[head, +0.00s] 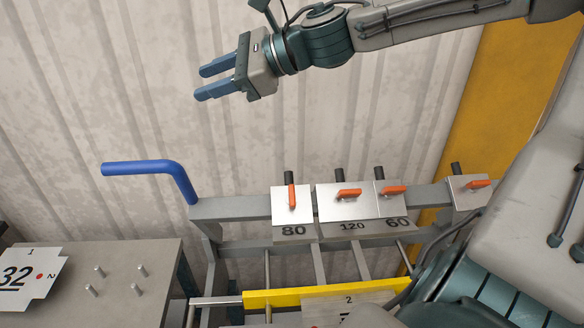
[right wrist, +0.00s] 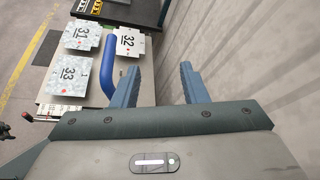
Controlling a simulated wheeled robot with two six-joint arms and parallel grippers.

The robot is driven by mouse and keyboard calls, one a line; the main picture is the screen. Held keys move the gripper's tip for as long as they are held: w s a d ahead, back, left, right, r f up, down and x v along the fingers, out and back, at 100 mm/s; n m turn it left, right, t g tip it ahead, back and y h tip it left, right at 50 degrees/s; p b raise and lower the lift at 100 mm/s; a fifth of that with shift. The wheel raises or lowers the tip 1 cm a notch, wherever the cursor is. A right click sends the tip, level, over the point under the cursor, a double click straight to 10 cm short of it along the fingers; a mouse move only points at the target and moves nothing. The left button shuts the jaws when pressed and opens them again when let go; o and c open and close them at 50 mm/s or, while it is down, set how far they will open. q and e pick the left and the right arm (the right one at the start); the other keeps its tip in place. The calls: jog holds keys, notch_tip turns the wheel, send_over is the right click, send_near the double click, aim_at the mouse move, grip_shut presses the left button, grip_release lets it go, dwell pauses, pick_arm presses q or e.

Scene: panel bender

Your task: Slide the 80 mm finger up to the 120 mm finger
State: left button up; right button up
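The 80 mm finger (head: 280,209), a pale metal plate marked 80, sits on the grey rail at the left of the row. Its orange lever (head: 292,196) stands upright. The 120 mm finger (head: 335,208) is just right of it, with a narrow gap between them; its orange lever (head: 349,193) lies sideways. My right gripper (head: 200,83) is open and empty, above and left of the 80 mm finger, well clear of it. Its two blue fingers also show apart in the right wrist view (right wrist: 158,85). My left gripper is not in view.
The 60 finger (head: 390,207) adjoins the 120 mm finger, and another plate (head: 462,196) sits farther right. A blue bent handle (head: 150,167) sticks out at the rail's left end. A yellow bar (head: 275,298) runs below. A grey table (head: 150,260) holds a plate marked 32 (head: 28,268).

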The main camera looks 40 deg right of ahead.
jog(key=d+f+m+t+h, duration=0.15)
jog(key=d+m+h, duration=0.25)
jog(key=m, duration=0.5)
jog(key=m+g+h+p, duration=0.2)
jog(key=m+g+h, duration=0.5)
jog(key=m, duration=0.4)
send_near(290, 174)
jog(key=shift+g+y, duration=0.35)
jog(key=shift+y, duration=0.35)
jog(key=x, duration=0.6)
jog(key=d+b+x, duration=0.1)
jog(key=x, duration=0.2)
jog(key=shift+w, duration=0.35)
grip_shut()
